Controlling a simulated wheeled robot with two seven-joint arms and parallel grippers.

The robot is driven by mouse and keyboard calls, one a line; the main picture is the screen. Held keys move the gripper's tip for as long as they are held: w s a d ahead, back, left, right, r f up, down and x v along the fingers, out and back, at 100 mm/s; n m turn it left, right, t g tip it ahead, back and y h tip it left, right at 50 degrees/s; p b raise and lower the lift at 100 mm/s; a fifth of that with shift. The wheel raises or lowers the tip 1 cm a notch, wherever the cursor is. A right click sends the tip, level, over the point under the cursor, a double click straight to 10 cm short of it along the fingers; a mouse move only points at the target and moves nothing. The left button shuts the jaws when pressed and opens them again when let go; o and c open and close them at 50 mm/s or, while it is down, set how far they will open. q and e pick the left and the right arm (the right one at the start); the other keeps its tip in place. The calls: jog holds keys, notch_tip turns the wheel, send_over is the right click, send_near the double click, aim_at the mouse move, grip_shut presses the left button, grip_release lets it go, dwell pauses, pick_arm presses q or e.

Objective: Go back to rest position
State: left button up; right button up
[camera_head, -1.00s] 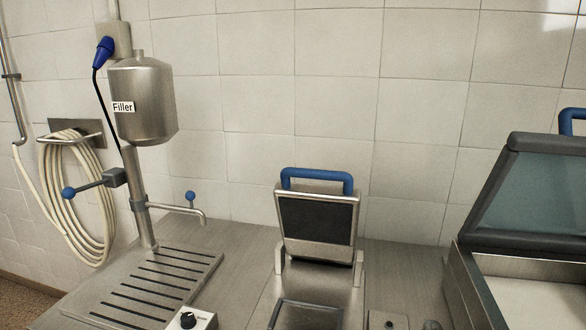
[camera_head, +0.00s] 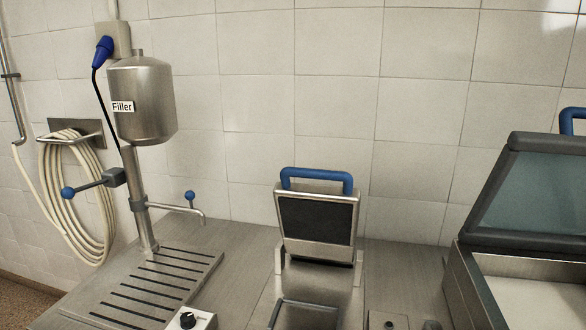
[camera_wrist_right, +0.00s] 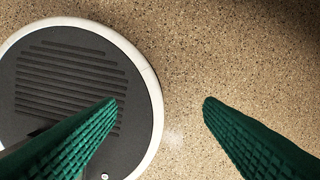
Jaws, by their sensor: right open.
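My right gripper (camera_wrist_right: 160,102) shows in the right wrist view. Its two green ribbed fingers are wide apart with nothing between them. It points down at the speckled floor (camera_wrist_right: 200,60), above and beside my round dark base with a pale rim. Neither gripper shows in the head view. My left gripper is in no frame.
A steel filler (camera_head: 141,100) stands at left over a slotted drain plate (camera_head: 160,285). A press with a raised, blue-handled lid (camera_head: 317,220) stands mid-counter (camera_head: 240,262). A machine with an open glass lid (camera_head: 530,200) is at right. A coiled hose (camera_head: 75,200) hangs on the tiled wall.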

jog(key=s, duration=0.1)
jog(key=s+f, duration=0.2)
jog(key=shift+s+d, duration=0.4)
dwell(0.5)
